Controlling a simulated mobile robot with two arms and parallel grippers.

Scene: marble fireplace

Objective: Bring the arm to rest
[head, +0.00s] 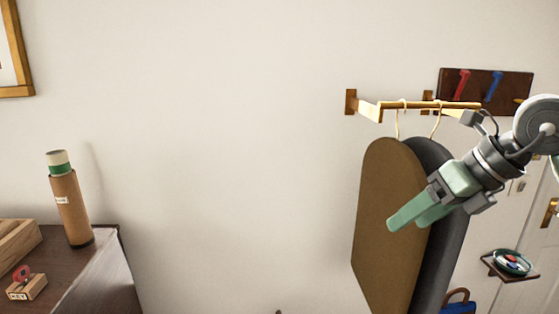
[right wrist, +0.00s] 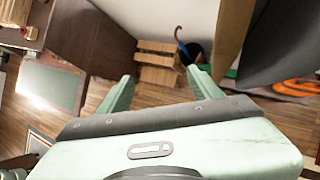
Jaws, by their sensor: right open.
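My right gripper (head: 408,222) is open and empty in the head view. It hangs in the air, pointing down and left, in front of a brown garment bag (head: 382,190) and a dark grey one (head: 455,235) behind it. I cannot tell whether it touches them. In the right wrist view the two green fingers stand well apart (right wrist: 160,76) with nothing between them. The right arm comes in from the right edge. My left gripper shows in neither view.
A dark hook board (head: 487,90) and a small shelf with a dish (head: 511,263) are at right. A dark cabinet (head: 95,275) bears a cardboard tube (head: 69,208) at left. The wall between is bare.

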